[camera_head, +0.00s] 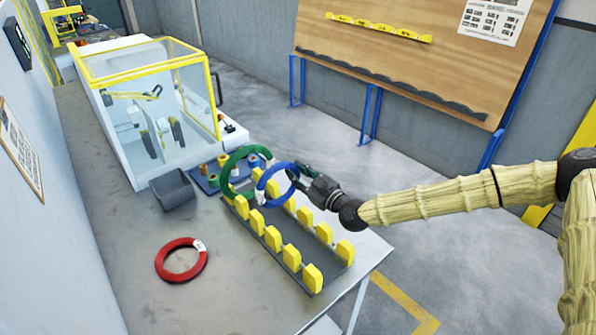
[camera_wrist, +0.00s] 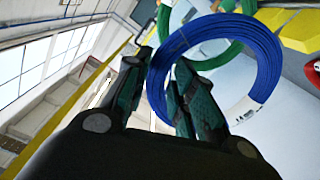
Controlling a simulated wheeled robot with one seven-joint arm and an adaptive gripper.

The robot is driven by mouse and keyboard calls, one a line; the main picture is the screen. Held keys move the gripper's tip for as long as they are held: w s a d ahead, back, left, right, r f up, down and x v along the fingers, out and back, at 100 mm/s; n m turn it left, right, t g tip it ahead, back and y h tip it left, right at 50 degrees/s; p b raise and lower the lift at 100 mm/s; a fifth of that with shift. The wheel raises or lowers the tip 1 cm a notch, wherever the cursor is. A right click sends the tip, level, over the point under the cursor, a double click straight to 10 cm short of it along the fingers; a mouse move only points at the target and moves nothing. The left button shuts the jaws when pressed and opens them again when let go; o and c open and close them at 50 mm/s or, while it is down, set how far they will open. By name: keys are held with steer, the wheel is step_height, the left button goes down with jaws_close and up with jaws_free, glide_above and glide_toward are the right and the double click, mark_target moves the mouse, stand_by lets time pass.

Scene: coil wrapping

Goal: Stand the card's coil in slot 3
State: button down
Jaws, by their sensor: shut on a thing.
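My gripper (camera_head: 293,172) is shut on the rim of a blue coil (camera_head: 277,204), holding it upright over the far part of the rack. In the wrist view the blue coil (camera_wrist: 215,30) passes between my fingers (camera_wrist: 160,68), and a white tag hangs on it. The rack (camera_head: 290,258) is a grey base with two rows of yellow posts. A green coil (camera_head: 226,178) stands upright at its far end, partly behind the blue one. A red coil (camera_head: 160,262) with a white tag lies flat on the table. I cannot make out a card or slot numbers.
A grey bin (camera_head: 172,190) and a blue tray (camera_head: 203,181) with small spools stand behind the rack. A clear yellow-framed enclosure (camera_head: 150,105) stands further back. The table (camera_head: 215,310) is clear around the red coil. The near rack posts stand free of coils.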

steer(key=shift+s+d+r, duration=0.15)
steer(key=shift+s+r, duration=0.5)
steer(key=shift+s, duration=0.1)
steer(key=shift+w+f+b, duration=0.5)
steer(key=shift+w+f, duration=0.45)
steer(key=shift+f, duration=0.35)
steer(key=f+b, duration=0.2)
steer(key=f, duration=0.1)
steer(key=f+b, duration=0.1)
steer(key=shift+s+f, duration=0.15)
steer(key=shift+s, duration=0.2)
steer(key=shift+w+f+b, duration=0.1)
steer(key=shift+f+b, duration=0.85)
steer(key=shift+f, duration=0.7)
steer(key=shift+f, duration=0.4)
